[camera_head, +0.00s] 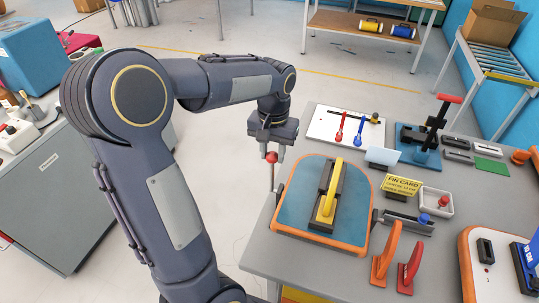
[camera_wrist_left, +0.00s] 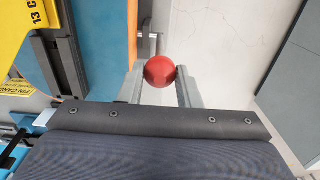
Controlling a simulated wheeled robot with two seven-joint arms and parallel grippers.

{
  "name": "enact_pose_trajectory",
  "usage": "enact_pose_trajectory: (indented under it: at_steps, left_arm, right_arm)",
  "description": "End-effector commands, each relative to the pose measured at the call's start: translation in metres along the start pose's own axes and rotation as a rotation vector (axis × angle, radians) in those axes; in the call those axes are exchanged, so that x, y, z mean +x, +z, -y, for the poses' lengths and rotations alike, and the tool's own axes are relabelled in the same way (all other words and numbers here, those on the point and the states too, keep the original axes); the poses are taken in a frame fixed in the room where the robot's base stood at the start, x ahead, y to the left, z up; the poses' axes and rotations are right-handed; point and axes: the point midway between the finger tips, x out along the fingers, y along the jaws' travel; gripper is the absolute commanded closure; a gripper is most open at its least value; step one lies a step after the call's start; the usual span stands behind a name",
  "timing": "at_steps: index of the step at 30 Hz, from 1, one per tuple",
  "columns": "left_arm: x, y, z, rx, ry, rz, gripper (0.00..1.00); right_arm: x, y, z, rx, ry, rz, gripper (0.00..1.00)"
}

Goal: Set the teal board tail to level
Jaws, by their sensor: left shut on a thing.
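The teal board tail (camera_head: 348,206) with an orange rim lies on the grey table, with a yellow-handled black tool (camera_head: 328,198) on top. A red ball knob (camera_head: 271,157) on a thin upright metal rod stands beside the board, at the table's left edge. My left gripper (camera_head: 272,150) is shut on the red knob from above. In the left wrist view the knob (camera_wrist_left: 160,71) sits between the two fingers, with the teal surface (camera_wrist_left: 100,45) to its left. The rod's lower end is hidden. My right gripper is not in view.
A yellow FIN CARD sign (camera_head: 401,186), a white tray (camera_head: 436,202) and orange and red fins (camera_head: 387,250) stand right of the board. A black post with a red handle (camera_head: 436,124) rises at the back. Open floor lies left of the table.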

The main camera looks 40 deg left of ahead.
Motion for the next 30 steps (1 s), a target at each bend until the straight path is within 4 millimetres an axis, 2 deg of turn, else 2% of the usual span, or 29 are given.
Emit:
enact_pose_trajectory:
  at_steps: [1,4,5,9,17,20,30]
  left_arm:
    - [-0.002,-0.006,0.001,-0.001,0.001,-0.023,1.00]
    - [-0.003,-0.006,0.001,-0.001,0.000,-0.024,1.00]
    - [-0.003,-0.006,0.001,-0.001,0.000,-0.024,0.67]
    - [-0.002,-0.004,0.001,-0.001,0.001,-0.020,0.49]
    - [-0.002,-0.003,0.000,-0.001,0.001,-0.015,0.48]
    - [-0.007,-0.003,0.000,0.000,0.001,-0.016,0.48]
    - [-0.062,-0.003,0.000,0.000,0.002,-0.021,0.48]
  right_arm:
    - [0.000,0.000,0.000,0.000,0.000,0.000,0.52]
    - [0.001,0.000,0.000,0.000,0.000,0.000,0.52]
    - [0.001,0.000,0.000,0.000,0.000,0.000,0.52]
    - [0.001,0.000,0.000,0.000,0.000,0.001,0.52]
    - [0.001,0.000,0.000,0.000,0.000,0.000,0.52]
    - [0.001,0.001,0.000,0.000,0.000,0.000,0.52]
    - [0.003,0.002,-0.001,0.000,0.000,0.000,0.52]
